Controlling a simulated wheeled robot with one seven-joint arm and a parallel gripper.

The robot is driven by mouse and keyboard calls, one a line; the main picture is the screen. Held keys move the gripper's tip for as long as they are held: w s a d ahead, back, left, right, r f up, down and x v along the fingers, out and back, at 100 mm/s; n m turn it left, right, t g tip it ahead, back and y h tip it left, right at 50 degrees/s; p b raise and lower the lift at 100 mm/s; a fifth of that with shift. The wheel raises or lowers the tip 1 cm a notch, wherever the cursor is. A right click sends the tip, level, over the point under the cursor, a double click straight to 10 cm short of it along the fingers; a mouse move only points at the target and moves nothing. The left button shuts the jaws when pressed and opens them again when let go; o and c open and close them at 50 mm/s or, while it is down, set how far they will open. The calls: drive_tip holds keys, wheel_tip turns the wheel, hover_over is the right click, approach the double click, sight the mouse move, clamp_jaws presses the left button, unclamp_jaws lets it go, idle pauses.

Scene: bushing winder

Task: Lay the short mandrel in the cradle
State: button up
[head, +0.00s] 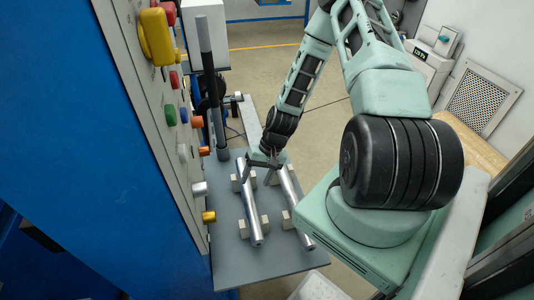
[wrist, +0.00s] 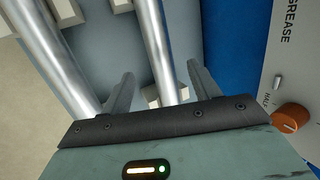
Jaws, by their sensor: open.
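Two bare metal mandrels lie side by side on pale support blocks on a grey shelf: a left one (head: 250,212) and a right one (head: 294,207). Their lengths look close, so I cannot tell surely which is the short one. My gripper (head: 260,170) is open at the far end of the left mandrel. In the wrist view my gripper (wrist: 162,90) has its fingers spread on either side of that mandrel (wrist: 156,45); contact cannot be told. The other mandrel (wrist: 58,60) lies outside the fingers. The pale blocks (head: 248,226) show under the rods; which is the cradle is unclear.
The grey shelf (head: 275,263) has bare room at its near end. A blue cabinet with a panel of coloured knobs (head: 170,115) stands close on the left. An orange knob (wrist: 291,117) and a GREASE label show in the wrist view. A dark upright post (head: 212,90) rises behind the shelf.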

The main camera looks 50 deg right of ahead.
drive_tip(key=v, duration=1)
drive_tip(key=shift+d+r, duration=0.2)
drive_tip(key=shift+r, duration=0.1)
drive_tip(key=shift+d, duration=0.1)
